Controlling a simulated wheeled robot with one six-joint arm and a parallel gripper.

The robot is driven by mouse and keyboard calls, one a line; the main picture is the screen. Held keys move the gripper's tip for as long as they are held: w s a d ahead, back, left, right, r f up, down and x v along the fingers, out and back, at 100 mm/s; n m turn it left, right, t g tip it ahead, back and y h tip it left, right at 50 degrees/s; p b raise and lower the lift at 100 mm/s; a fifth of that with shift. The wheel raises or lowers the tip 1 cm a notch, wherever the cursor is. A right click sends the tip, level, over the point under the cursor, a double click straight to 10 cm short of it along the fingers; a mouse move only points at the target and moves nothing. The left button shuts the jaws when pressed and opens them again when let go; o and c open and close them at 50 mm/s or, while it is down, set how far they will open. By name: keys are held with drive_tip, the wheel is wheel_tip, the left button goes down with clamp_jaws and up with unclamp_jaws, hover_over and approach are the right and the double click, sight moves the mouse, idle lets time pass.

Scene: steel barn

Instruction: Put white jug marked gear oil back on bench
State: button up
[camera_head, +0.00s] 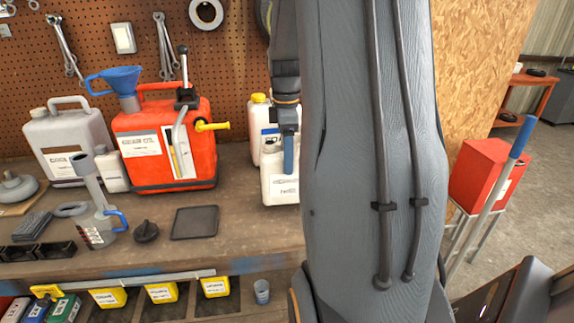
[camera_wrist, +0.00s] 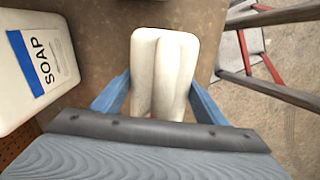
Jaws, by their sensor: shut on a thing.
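A white jug (camera_head: 280,186) with a small label is at the front right of the bench (camera_head: 262,232), partly hidden behind my arm. The label is too small to read. My gripper (camera_head: 288,152) is shut on this jug from above. In the wrist view the white jug (camera_wrist: 148,62) sits between the two blue fingers of my gripper (camera_wrist: 158,92). The jug looks upright. Its base is at or just above the bench top; I cannot tell whether it touches.
A white jug marked SOAP (camera_wrist: 42,62) stands close by. A red can (camera_head: 190,115) with a blue funnel (camera_head: 118,82) and a grey jug (camera_head: 68,135) stand further left. A black tray (camera_head: 195,222) lies at the front. A red box (camera_head: 482,172) stands off the bench at right.

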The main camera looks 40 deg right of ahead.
drive_tip(key=shift+f+p, duration=0.4)
drive_tip(key=shift+f, duration=1.35)
drive_tip(key=o, duration=2.1)
drive_tip(key=shift+f, duration=0.15)
wheel_tip(320, 180, up, 12)
drive_tip(key=b, duration=0.3)
drive_tip(key=shift+a, duration=0.1)
